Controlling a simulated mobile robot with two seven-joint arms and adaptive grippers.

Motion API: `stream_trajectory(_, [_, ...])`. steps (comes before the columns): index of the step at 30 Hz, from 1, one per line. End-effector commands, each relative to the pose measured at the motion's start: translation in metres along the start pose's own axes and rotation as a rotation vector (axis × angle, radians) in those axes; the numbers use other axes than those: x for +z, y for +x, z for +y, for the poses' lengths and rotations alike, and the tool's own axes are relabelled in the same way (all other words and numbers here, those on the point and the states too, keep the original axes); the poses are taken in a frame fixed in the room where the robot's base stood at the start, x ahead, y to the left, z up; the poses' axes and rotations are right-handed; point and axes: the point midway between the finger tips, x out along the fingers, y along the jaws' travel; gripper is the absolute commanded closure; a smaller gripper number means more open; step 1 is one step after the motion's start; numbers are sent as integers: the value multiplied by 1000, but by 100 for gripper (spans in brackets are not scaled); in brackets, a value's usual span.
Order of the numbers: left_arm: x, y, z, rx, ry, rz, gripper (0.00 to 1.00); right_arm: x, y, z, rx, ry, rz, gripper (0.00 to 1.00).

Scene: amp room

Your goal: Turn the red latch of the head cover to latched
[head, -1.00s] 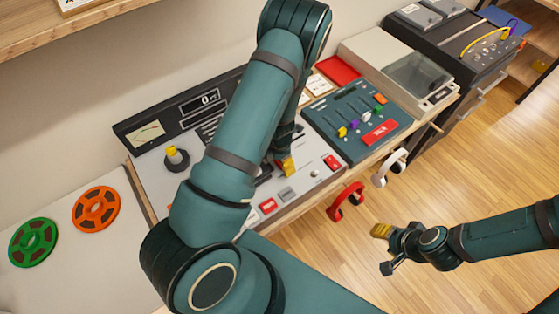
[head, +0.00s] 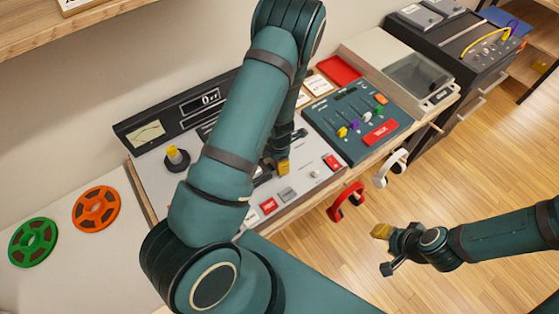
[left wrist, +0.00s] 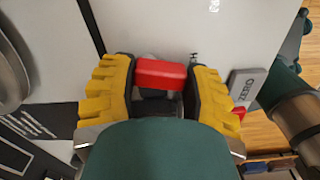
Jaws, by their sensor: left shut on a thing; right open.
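The red latch (left wrist: 160,73) of the head cover shows in the left wrist view as a red bar between two yellow-padded fingers. It lies crosswise from one finger to the other, above a pale panel. My left gripper (left wrist: 158,92) is shut on it. In the head view my left gripper (head: 283,167) is down at the tape deck (head: 310,180), and its own arm hides the latch and most of the head cover. My right gripper (head: 384,250) is open and empty, out over the floor at the right.
A mixer (head: 357,115) with coloured sliders stands right of the deck. A black knob with a yellow top (head: 176,157) stands at its left. Green (head: 33,242) and orange (head: 96,209) reels lie on the left table. Red (head: 346,201) and white (head: 390,168) headphones hang at the front edge.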

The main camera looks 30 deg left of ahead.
Motion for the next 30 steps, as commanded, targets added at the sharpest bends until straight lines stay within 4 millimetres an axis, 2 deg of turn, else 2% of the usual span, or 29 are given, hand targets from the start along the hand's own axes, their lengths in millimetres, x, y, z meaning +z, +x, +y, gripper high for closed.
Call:
stream_trajectory(15, [-4,0,1,1,341,-1,86,0,4,1,1,0,0,53])
stream_trajectory(30, [-4,0,1,0,415,-1,86,0,5,2,1,0,0,53])
